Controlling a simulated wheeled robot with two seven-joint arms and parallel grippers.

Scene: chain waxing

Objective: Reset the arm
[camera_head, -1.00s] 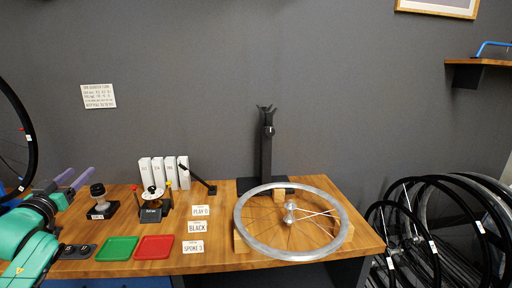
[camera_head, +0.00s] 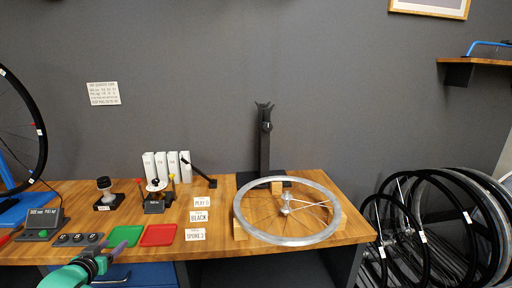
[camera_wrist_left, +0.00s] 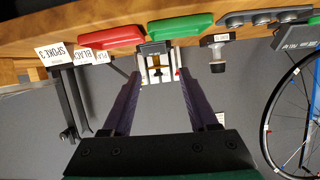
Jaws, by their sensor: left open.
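My left arm (camera_head: 75,273) shows in the head view at the bottom left, low in front of the table's front edge. My right gripper is in neither view.
The wooden table (camera_head: 75,190) carries a green tray (camera_head: 125,235), a red tray (camera_head: 158,235), label cards (camera_head: 199,216), white boxes (camera_head: 167,166) and a silver wheel rim (camera_head: 290,241). A black stand (camera_head: 264,150) rises behind. Wheels (camera_head: 424,240) stand at right.

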